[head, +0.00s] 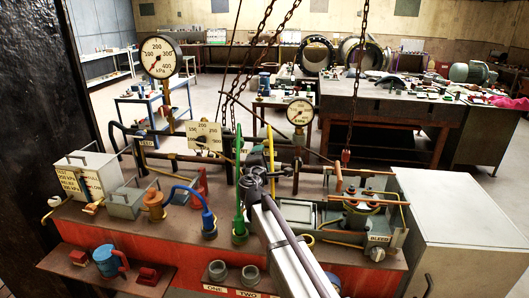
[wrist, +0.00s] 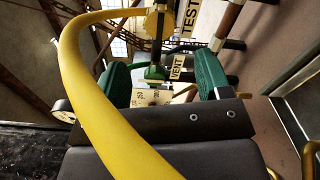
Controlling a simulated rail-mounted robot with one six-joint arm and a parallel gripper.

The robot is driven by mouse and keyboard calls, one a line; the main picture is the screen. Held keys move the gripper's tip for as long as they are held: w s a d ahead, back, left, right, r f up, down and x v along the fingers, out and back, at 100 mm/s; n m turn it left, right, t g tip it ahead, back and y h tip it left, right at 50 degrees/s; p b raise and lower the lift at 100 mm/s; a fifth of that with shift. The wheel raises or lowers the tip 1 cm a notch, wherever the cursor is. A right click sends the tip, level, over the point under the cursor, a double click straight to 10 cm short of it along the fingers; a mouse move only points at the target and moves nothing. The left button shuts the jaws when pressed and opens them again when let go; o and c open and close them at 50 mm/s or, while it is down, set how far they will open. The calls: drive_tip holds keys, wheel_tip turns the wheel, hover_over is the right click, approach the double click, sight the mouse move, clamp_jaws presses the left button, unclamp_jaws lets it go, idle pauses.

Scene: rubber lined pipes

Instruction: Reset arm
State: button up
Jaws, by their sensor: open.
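Gauges (head: 159,57) stand behind on pipes, and chains (head: 356,80) hang over the bench. A BLEED fixture (head: 365,220) and a pale cabinet (head: 465,225) are at right. Grey boxes (head: 87,172) stand at left.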

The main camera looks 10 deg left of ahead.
drive_tip(key=shift+s, duration=0.35)
drive_tip(key=s+d+f+m+g+h, duration=0.2)
drive_tip(key=s+d+f+m+g, duration=0.5)
drive_tip(key=s+d, duration=0.25)
drive_tip(key=s+d+f+m+g+h, duration=0.2)
drive_tip(key=s+d+f+m+g, duration=0.5)
drive_tip(key=s+d, duration=0.25)
drive_tip(key=s+d+f+m+g+y, duration=0.1)
drive_tip(key=s+d+m+g+y, duration=0.1)
drive_tip(key=s, duration=0.6)
drive_tip(key=s+d+f+m+g+y, duration=0.2)
drive_tip(key=s+d+m+y, duration=0.1)
drive_tip(key=s+d, duration=0.3)
drive_tip(key=shift+s+d+f+m, duration=0.15)
drive_tip(key=shift+s+m, duration=0.55)
drive_tip(key=shift+s, duration=0.25)
